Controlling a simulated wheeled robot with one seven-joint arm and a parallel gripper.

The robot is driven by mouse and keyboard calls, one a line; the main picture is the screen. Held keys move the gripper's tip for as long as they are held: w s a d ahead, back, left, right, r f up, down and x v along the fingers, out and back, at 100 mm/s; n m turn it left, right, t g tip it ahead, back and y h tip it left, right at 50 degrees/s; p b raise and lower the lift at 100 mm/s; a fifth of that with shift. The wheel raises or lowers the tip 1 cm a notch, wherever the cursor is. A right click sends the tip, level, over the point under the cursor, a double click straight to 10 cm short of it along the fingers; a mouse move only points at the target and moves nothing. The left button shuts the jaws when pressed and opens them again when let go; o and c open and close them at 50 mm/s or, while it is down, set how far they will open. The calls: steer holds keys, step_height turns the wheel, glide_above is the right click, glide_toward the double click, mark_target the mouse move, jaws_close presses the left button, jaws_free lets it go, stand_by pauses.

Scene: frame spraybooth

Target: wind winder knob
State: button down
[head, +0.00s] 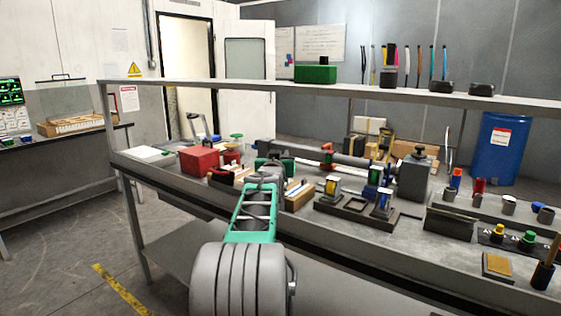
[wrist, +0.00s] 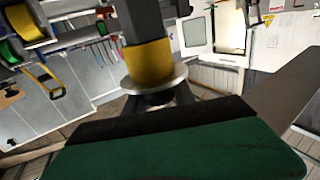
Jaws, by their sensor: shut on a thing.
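My gripper (head: 268,174) is at the end of my arm, low over the bench beside the left end of a long grey winder shaft (head: 345,158) with red and green fittings. The gripper is shut on the winder knob; the knob itself is mostly hidden behind the gripper in the head view. In the wrist view a dark post with a yellow band (wrist: 147,54) and a pale round disc (wrist: 172,80) stand close ahead. A large dark green block with a black edge (wrist: 180,150) fills the bottom of that view; I cannot tell where the fingertips close.
A red box (head: 198,160) and a white box (head: 150,154) sit left of the gripper. A grey motor block (head: 414,180) stands further right. An upper shelf (head: 240,85) runs above the bench.

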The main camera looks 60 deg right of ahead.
steer(key=shift+w+a+n+t+y+b, duration=0.1)
steer(key=shift+w+n+t+y+b, duration=0.1)
steer(key=shift+n+t+y, duration=0.4)
steer(key=shift+w+a+n+t+y+b, duration=0.1)
steer(key=shift+n+t+y+b, duration=0.2)
steer(key=shift+n+t, duration=0.6)
steer(key=shift+w+n+t+y+b, duration=0.1)
steer(key=shift+n+t+y, duration=0.35)
steer(key=shift+t, duration=0.65)
steer(key=c, duration=1.1)
jaws_free()
steer(key=shift+a, duration=0.1)
steer(key=v, duration=0.7)
steer(key=shift+s+a+b, duration=0.25)
steer(key=shift+b, duration=0.15)
